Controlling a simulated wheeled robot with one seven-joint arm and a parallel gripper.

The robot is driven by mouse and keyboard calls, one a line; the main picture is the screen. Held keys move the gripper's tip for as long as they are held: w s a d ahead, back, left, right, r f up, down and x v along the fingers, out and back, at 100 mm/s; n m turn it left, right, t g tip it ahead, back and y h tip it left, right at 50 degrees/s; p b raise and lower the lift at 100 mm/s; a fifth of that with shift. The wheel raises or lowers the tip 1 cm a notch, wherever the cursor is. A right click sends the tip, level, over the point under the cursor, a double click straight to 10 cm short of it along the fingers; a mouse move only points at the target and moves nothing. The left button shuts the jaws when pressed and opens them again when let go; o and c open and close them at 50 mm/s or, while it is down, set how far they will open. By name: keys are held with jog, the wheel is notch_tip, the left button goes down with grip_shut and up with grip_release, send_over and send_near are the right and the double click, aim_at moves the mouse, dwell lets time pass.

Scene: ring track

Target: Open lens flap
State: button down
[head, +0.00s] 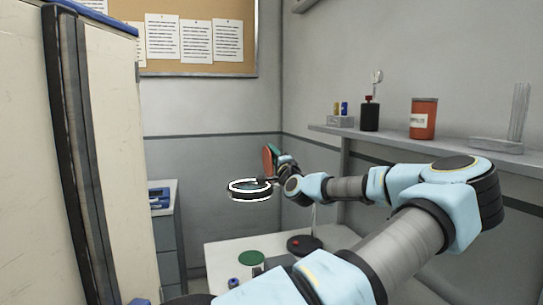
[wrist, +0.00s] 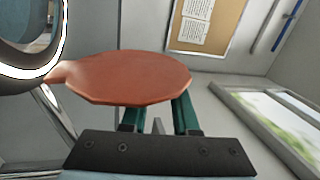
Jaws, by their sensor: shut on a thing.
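The lens flap (wrist: 125,78) is a flat orange-brown disc, seen large in the wrist view. Its narrow tab at the left meets the rim of the ring-shaped magnifier lamp (wrist: 48,62). In the head view the flap (head: 267,160) stands raised at the right side of the white-lit lamp ring (head: 249,188), clear of the lens. My gripper (wrist: 158,114) has green fingers, shut on the flap; the disc hides their tips. In the head view my gripper (head: 275,162) is small and partly hidden by the wrist.
Below the lamp is a white table (head: 222,256) with a green-topped jar (head: 251,259) and the lamp's dark base (head: 304,245). A wall shelf (head: 370,137) with a red canister (head: 423,118) runs along the right. A tall cabinet (head: 115,150) stands close on the left.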

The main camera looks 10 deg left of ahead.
jog(key=c, duration=0.7)
grip_release()
jog(key=shift+o, duration=0.2)
jog(key=b+v, duration=0.4)
jog(key=v, duration=0.6)
jog(key=shift+s, duration=0.4)
jog(key=shift+d, duration=0.15)
jog(key=shift+f, duration=0.1)
